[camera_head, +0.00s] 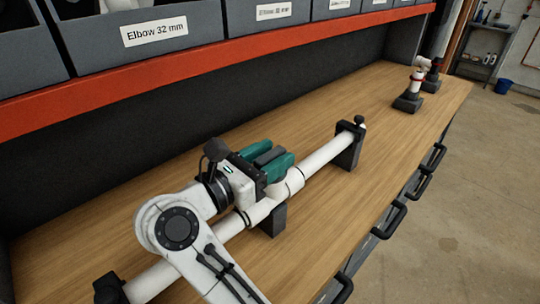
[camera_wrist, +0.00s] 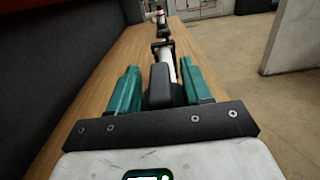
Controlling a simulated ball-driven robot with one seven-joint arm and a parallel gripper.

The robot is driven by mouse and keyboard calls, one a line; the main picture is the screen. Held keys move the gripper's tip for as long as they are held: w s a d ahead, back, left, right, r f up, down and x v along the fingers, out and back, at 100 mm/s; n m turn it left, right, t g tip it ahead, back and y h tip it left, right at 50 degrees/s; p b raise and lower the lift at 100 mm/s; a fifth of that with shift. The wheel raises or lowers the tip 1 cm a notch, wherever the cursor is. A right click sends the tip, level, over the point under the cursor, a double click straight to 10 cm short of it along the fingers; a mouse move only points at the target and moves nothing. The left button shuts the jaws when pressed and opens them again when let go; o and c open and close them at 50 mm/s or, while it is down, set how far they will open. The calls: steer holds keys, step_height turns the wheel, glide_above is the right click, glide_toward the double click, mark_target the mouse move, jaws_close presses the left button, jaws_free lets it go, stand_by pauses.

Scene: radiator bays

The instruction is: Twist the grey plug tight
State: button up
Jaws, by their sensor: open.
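My gripper (camera_head: 280,151) is over the middle of the bench, above a white pipe (camera_head: 325,155), with its teal fingers spread apart. In the wrist view my gripper (camera_wrist: 159,68) points along the bench. A dark grey block (camera_head: 268,157) lies between the fingers and also shows in the wrist view (camera_wrist: 160,88). I cannot tell whether it is the grey plug or a part of my gripper, and I see no other clear grey plug. A white fitting (camera_head: 293,181) sits on the pipe just beside the fingers. My arm hides part of the pipe.
Black brackets (camera_head: 349,146) hold the pipe above the wooden bench (camera_head: 330,220). A red and white fitting on a black stand (camera_head: 408,103) is at the far end. Grey bins (camera_head: 150,35) stand on an orange-edged shelf (camera_head: 200,92) behind. The bench right of the pipe is clear.

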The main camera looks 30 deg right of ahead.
mark_target(256, 165)
steer(key=b+v, duration=0.1)
steer(key=v, duration=0.6)
steer(key=shift+s+a, duration=0.1)
steer(key=shift+a, duration=0.15)
